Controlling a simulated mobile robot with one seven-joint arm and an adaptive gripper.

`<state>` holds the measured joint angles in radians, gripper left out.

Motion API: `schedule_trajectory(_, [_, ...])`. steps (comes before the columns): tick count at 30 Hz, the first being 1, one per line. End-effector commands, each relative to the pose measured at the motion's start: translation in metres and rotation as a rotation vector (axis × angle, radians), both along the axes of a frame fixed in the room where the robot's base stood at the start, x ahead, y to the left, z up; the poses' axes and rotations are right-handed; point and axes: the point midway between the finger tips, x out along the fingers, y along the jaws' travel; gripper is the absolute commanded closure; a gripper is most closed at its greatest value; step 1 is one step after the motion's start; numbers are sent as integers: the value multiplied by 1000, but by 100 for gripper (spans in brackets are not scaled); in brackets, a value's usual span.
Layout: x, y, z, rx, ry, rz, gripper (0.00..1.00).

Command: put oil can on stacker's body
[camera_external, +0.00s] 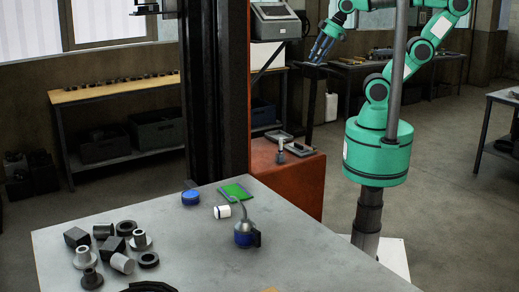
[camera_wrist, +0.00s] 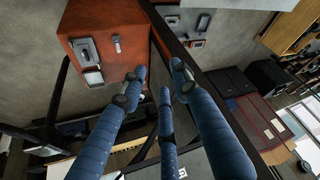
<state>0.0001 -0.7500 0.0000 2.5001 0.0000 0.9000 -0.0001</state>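The oil can (camera_external: 244,238) has a blue body, a grey top and a thin curved spout. It stands upright on the grey table, near the middle. The stacker's orange-red body (camera_external: 300,187) stands behind the table at the foot of a dark mast; it also shows at the upper left of the wrist view (camera_wrist: 135,18). My gripper (camera_external: 318,58) is up at the back, well above and away from the oil can. In the wrist view its blue fingers (camera_wrist: 157,82) are spread apart with nothing between them. The oil can is not visible in the wrist view.
A small upright item (camera_external: 281,152) and a grey tray (camera_external: 300,149) occupy part of the stacker's top. The table (camera_external: 330,268) also holds a green board (camera_external: 236,192), a white cylinder (camera_external: 222,212), a blue round item (camera_external: 191,197) and several dark metal parts (camera_external: 122,262). Its right side is clear.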

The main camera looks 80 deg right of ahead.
Motion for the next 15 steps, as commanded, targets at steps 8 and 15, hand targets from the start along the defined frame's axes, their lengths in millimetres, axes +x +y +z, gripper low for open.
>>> schedule_trajectory(8, [9, 8, -1, 25, 25, 2, 70])
schedule_trajectory(15, [37, 34, -3, 96, 102, 7, 70])
